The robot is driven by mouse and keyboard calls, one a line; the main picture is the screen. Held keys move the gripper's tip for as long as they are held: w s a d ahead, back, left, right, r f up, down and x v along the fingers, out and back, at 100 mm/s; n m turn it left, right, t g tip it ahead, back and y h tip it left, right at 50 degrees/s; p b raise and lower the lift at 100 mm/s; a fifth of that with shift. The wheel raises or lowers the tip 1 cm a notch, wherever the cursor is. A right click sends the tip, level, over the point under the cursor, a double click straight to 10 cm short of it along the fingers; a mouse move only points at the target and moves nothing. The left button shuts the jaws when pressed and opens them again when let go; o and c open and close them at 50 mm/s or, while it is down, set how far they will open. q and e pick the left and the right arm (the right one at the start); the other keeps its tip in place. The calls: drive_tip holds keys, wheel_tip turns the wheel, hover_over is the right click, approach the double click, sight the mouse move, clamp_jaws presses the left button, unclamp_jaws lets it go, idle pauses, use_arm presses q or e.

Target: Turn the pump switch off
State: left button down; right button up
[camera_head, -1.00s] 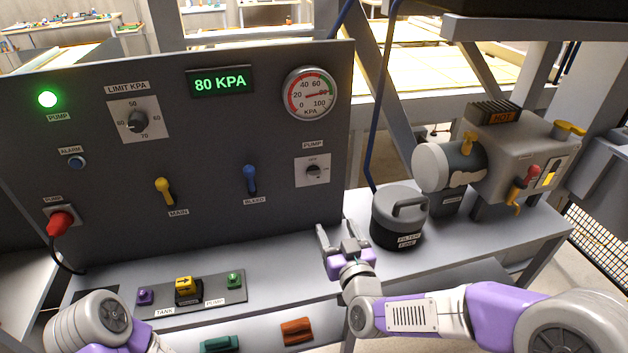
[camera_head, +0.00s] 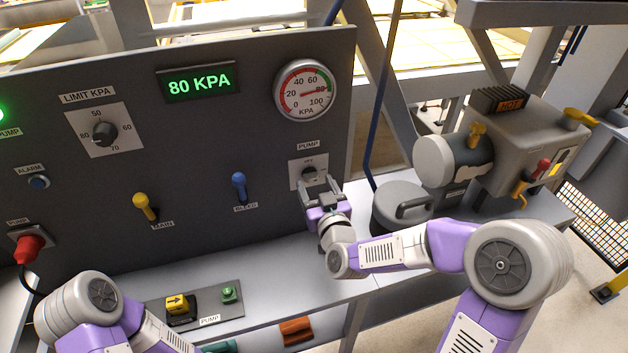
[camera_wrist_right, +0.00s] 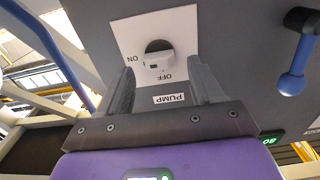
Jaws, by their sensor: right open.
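The pump switch (camera_head: 310,174) is a round knob on a white plate on the dark panel, under a PUMP label. In the right wrist view the grey-white knob (camera_wrist_right: 158,55) shows with ON and OFF marks, its view upside down. My right gripper (camera_head: 321,190) is open just in front of and below the switch in the head view. In the wrist view its two fingers (camera_wrist_right: 163,80) point at the knob, spread to either side, with nothing between them; contact is not seen. The knob's exact setting is hard to read. My left gripper is out of view.
The green pump lamp (camera_head: 2,113) is lit, and the display (camera_head: 198,82) reads 80 KPA. A blue bleed lever (camera_head: 240,186) is left of the switch, and a lidded filter can (camera_head: 402,205) stands to the right. The gauge (camera_head: 305,90) is above.

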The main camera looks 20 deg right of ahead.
drive_tip(key=shift+w, duration=0.9)
drive_tip(key=shift+c, duration=0.3)
drive_tip(key=c, duration=1)
